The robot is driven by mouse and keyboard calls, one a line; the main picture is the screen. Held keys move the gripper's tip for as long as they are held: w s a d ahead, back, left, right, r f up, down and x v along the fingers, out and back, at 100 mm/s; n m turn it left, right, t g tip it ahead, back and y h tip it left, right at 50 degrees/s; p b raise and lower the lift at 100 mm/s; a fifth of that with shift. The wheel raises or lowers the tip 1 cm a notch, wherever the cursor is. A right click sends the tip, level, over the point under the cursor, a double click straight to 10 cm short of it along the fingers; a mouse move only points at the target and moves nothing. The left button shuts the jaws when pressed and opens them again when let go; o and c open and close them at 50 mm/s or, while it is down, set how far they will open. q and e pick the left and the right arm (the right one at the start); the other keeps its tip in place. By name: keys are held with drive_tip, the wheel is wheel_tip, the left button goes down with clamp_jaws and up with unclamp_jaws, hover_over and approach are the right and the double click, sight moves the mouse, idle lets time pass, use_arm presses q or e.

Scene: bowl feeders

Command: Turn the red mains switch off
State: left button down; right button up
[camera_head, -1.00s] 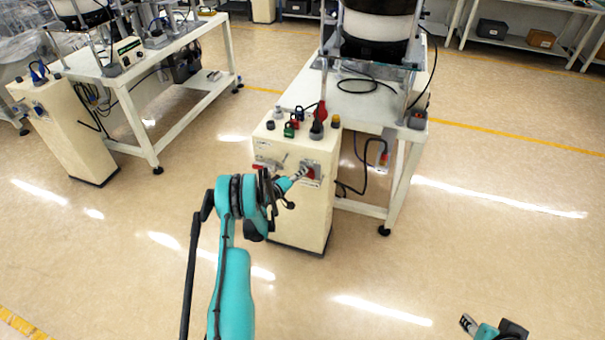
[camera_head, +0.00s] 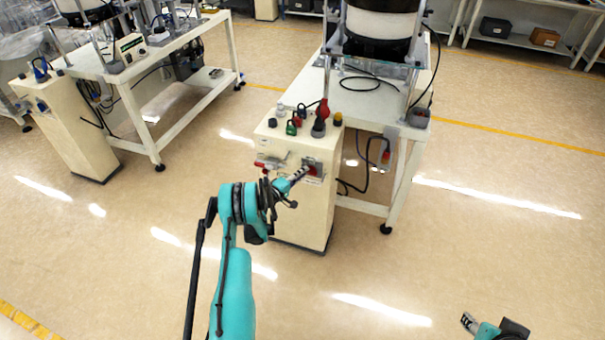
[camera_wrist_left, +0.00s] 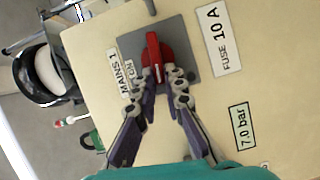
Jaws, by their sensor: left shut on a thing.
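The red mains switch (camera_wrist_left: 153,56) is a red rotary handle on a grey plate (camera_wrist_left: 188,48), beside a label reading MAINS 1 and ON.
The cream cabinet (camera_head: 298,215) carries several coloured connectors and knobs on top. Another red part (camera_head: 262,165) sits left of the switch. A white feeder table (camera_head: 365,105) stands behind. Open floor lies in front. FUSE 10 A (camera_wrist_left: 216,40) and 7.0 bar (camera_wrist_left: 239,127) labels are nearby.

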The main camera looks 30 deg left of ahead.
use_arm(q)
drive_tip(key=c, duration=1.6)
unclamp_jaws()
drive_tip(key=s+a, duration=0.1)
drive_tip(key=s, duration=0.6)
drive_tip(key=shift+s+r, duration=0.15)
drive_tip(key=shift+s, duration=0.05)
drive_tip(key=shift+a, duration=0.1)
